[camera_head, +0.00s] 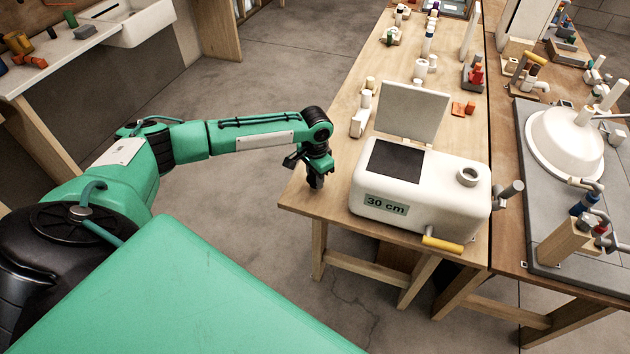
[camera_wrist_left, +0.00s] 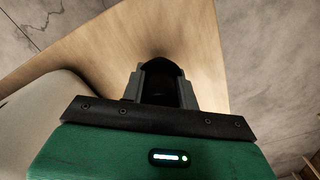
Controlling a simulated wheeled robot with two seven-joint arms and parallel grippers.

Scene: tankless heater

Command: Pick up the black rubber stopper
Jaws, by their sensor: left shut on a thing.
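My left gripper (camera_head: 315,178) points down over the near left corner of the wooden table, just left of the white heater box. In the left wrist view its grey fingers (camera_wrist_left: 163,88) are closed on a dark thing, the black rubber stopper (camera_wrist_left: 164,70). The stopper's dark rounded top shows between and beyond the fingers; the rest is hidden. In the head view it is too small and dark to tell from the fingers. I cannot tell whether it touches the table. My right gripper is not in view.
The white heater box (camera_head: 420,200), labelled "30 cm", has a raised lid (camera_head: 412,110) and stands close right of my left gripper. White fittings (camera_head: 362,115) stand behind. A second table (camera_head: 508,225) with a white dome (camera_head: 565,145) is at right. Open floor (camera_head: 250,210) lies left.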

